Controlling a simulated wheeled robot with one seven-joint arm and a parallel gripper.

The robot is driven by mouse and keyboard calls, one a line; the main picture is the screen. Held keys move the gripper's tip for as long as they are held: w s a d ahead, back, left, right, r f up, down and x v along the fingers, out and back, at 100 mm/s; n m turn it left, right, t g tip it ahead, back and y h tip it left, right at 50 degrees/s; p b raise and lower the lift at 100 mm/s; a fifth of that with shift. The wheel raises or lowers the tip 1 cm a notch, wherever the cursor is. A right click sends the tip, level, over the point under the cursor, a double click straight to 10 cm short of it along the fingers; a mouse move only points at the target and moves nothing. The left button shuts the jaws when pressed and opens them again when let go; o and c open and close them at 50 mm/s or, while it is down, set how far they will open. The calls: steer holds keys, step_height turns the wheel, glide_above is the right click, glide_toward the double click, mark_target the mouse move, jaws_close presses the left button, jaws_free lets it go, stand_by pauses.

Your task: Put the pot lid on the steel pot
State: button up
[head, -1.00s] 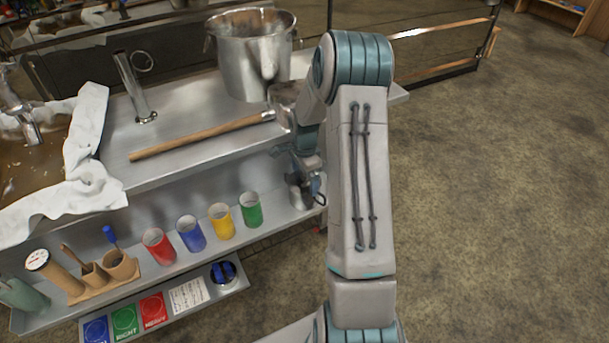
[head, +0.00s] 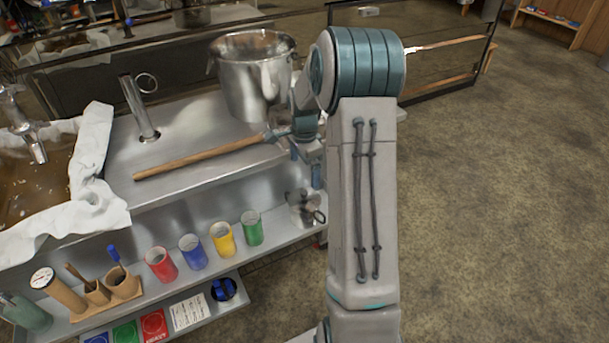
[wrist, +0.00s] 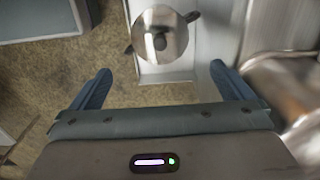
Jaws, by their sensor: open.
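The steel pot (head: 254,85) stands upright and open-topped on the upper counter, left of my arm. The pot lid (head: 301,208), shiny metal with a dark handle, is at the right end of the lower shelf. In the wrist view the lid (wrist: 172,42) is a round disc with a dark knob, ahead of and between my fingers. My gripper (wrist: 160,84) is open and empty, its two blue fingers apart. In the head view my gripper (head: 306,165) is above the lid, partly hidden by my arm, and apart from it.
A wooden-handled tool (head: 200,158) lies on the counter beside the pot. Red (head: 161,265), blue (head: 193,252), yellow (head: 222,239) and green (head: 252,228) cups line the lower shelf left of the lid. A blurred metal object (wrist: 285,90) is close at right in the wrist view. Floor at right is clear.

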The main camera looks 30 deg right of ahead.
steer(key=s+a+r+n, duration=0.8)
steer(key=s+a+r, duration=0.1)
steer(key=s+r, duration=0.1)
steer(key=s+a+r+n, duration=0.1)
steer(key=s+a+n, duration=0.2)
steer(key=s, duration=0.4)
steer(key=s+a+r+n+t, duration=0.1)
steer(key=s+a+n, duration=0.2)
steer(key=s+n, duration=0.3)
steer(key=shift+s+a+r+n+t, duration=0.2)
steer(key=shift+s+r+n+t, duration=0.1)
steer(key=shift+s, duration=0.85)
